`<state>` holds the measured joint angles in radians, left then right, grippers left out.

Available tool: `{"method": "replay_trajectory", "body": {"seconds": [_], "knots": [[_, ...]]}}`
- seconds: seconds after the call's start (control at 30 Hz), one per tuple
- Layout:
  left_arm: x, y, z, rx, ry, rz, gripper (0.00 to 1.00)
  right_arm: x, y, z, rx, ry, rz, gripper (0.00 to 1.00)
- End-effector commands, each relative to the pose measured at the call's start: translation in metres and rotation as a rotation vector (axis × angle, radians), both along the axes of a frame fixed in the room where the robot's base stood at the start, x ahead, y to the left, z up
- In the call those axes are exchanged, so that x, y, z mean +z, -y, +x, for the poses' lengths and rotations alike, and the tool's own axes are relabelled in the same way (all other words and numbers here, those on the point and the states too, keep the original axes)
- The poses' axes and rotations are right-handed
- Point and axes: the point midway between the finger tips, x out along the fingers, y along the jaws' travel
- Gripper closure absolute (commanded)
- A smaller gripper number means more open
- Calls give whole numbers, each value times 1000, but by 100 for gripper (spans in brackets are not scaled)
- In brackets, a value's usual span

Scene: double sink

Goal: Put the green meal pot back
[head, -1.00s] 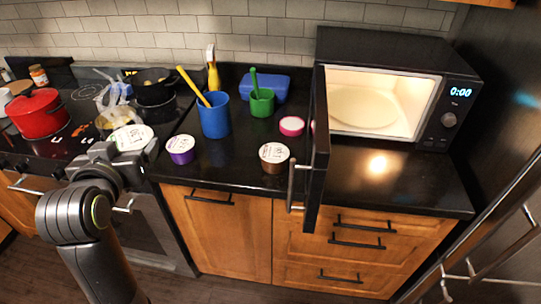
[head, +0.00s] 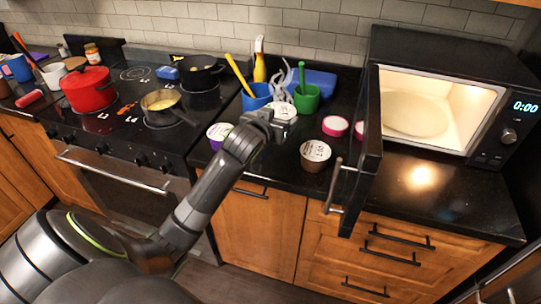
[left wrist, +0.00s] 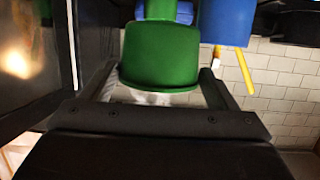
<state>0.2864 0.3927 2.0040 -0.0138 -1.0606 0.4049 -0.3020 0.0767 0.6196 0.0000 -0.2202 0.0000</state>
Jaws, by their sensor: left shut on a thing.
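My left gripper (head: 281,92) is shut on the green meal pot, whose white lid (head: 284,110) shows just beyond my wrist in the head view. In the left wrist view the pot's green body (left wrist: 160,55) sits between the two fingers, upside down in the picture, with a white edge of lid at the bottom. In the head view its green sides are hidden. The pot appears held above the counter near the green cup (head: 306,100). A purple meal pot (head: 219,135) and a brown meal pot (head: 315,155) stand on the counter. My right gripper is not in view.
The blue cup (head: 256,97) with a yellow utensil and the blue box (head: 320,83) stand behind. The open microwave door (head: 371,150) juts forward at right, beside a pink round thing (head: 335,125). The stove (head: 135,110) carries pots at left.

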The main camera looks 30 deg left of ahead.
Motion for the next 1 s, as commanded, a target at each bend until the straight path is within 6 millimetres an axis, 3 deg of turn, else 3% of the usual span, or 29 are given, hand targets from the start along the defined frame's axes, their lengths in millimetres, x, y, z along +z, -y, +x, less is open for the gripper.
{"method": "replay_trajectory", "body": {"seconds": [0.1, 0.23, 0.5, 0.83, 1.0], "knots": [[-14, -29, 6, 25, 4, 0, 58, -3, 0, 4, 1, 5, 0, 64], [-24, -41, 9, 36, 7, -9, 58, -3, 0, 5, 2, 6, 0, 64], [-72, -42, 8, 37, 7, -12, 58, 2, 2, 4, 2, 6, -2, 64], [-111, -42, 9, 37, 6, -10, 58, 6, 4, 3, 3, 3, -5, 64], [-120, -41, 9, 35, 10, -8, 58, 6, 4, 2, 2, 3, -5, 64]]}}
